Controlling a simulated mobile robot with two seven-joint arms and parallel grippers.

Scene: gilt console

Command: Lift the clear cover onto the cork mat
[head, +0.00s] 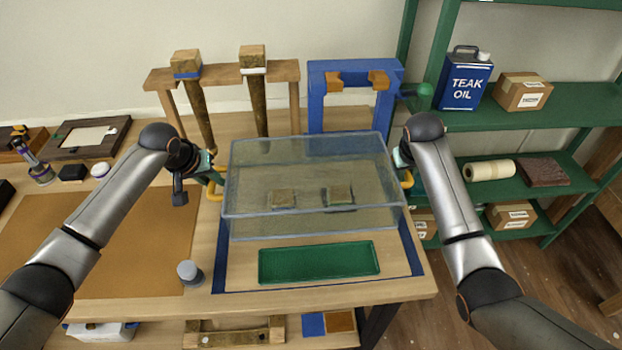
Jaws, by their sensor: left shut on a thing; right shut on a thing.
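The clear cover (312,222) is a see-through box with a yellow handle on each side, in the middle of the head view. My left gripper (212,178) is shut on its left handle (214,192). My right gripper (402,162) is shut on its right handle (408,179). The cover looks level and appears raised over the back part of a blue outline (222,290) on the bench; its exact height is hard to tell. The cork mat (140,245) lies flat and bare on the left of the bench, partly hidden by my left arm.
A green tray (320,262) lies in front of the cover. Two small blocks (284,197) (340,194) show through it. A grey-capped jar (190,272) stands at the mat's right edge. Behind are a wooden rack with mallets (285,70) and a blue frame (316,100). Green shelves (540,118) stand right.

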